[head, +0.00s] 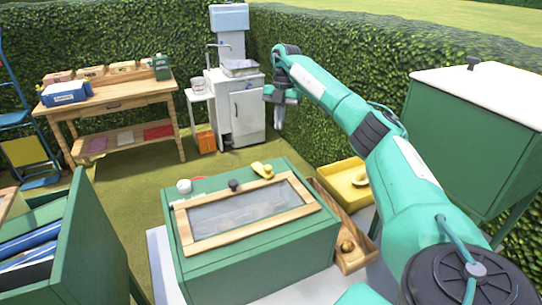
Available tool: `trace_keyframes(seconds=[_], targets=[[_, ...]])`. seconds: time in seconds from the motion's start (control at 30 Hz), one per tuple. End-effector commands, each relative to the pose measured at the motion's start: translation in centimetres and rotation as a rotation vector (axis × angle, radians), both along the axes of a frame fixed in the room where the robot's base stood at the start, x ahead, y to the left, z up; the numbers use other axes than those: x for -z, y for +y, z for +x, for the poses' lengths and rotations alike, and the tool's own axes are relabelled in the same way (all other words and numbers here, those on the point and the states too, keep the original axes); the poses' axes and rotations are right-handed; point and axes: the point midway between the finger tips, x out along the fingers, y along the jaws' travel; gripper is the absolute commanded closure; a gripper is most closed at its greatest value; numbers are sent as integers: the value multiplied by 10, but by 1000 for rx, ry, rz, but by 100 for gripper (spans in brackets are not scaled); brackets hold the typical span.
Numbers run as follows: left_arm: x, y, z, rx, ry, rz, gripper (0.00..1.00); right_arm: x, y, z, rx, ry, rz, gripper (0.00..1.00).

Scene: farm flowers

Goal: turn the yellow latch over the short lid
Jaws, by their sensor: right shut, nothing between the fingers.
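A green box (262,262) stands in the middle front. On its top is a wood-framed glass lid (240,212), lying flat. The yellow latch (262,170) is on the box top behind the lid's far edge, right of a black knob (233,185). I cannot tell which lid part is the short one. My right arm reaches in from the right, and its gripper (279,118) is shut and empty, raised beyond the box and apart from the latch. My left gripper is not in view.
A wooden trough (352,258) and a yellow tray (338,183) stand right of the box. A white round item (184,186) sits on the box's left corner. A green cabinet (470,140) stands right, an open green bin (85,245) left. Grass behind the box is clear.

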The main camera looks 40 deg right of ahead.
Motion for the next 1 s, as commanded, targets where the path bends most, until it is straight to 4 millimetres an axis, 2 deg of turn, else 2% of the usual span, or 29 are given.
trace_keyframes(seconds=[0.47, 0.7, 1.0], targets=[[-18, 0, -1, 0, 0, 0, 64, 80, 21, -11, -1, 4, 0, 100], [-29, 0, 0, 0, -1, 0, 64, 85, 45, -22, -3, 1, 0, 100], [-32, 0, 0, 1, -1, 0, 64, 90, 55, -27, 0, 0, 0, 100]])
